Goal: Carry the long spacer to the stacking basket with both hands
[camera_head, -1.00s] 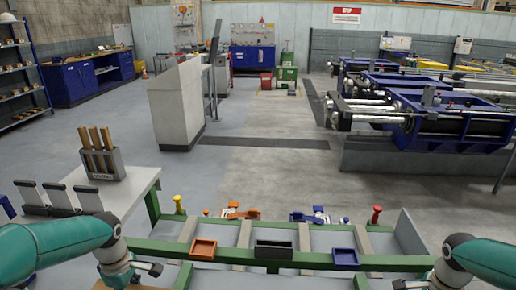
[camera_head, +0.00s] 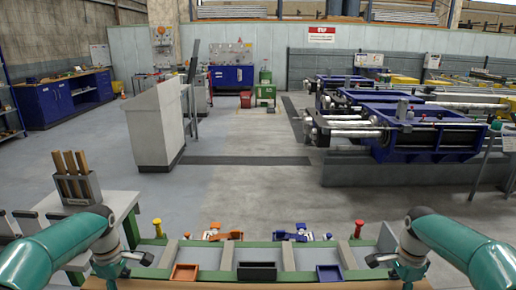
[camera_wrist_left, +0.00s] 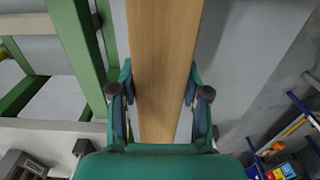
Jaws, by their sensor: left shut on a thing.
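The long spacer is a light wooden board (camera_head: 255,284) lying across the bottom edge of the head view, partly cut off. In the left wrist view the board (camera_wrist_left: 163,60) runs between the fingers of my left gripper (camera_wrist_left: 160,100), which is shut on it. In the head view my left gripper (camera_head: 122,266) is at the board's left end. My right gripper (camera_head: 394,268) is at its right end; its fingers are too small and hidden to tell their state. I cannot pick out a stacking basket for certain.
A green frame (camera_head: 210,268) with grey slats stands just ahead, bearing an orange bin (camera_head: 185,272), a black bin (camera_head: 257,271) and a blue bin (camera_head: 329,273). A red post (camera_head: 358,228) and yellow post (camera_head: 158,228) rise from it. A white table (camera_head: 118,206) stands left.

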